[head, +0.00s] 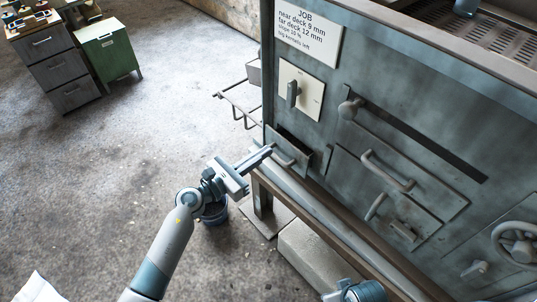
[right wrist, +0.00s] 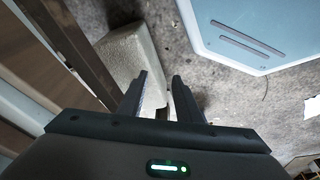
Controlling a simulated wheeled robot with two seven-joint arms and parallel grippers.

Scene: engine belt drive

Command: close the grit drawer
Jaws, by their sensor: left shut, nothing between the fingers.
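The grey machine (head: 345,75) fills the right of the head view. A small drawer front (head: 300,150) with a bar handle (head: 284,158) sits at its lower left edge. I take this as the grit drawer; no label on it is readable, and how far it stands out is hard to tell. My left gripper (head: 268,151) is shut and empty, its fingertips close to the left of that handle; contact cannot be told. My right gripper (right wrist: 161,74) is open, with nothing between its fingers, above a pale block and the floor.
A larger panel with a handle (head: 388,174) and a lever (head: 376,206) lie right of the drawer. A rail (head: 330,234) runs below, over a pale block (head: 310,262). A bucket (head: 215,214) stands under my left gripper. Cabinets (head: 60,68) stand far left; open floor lies between.

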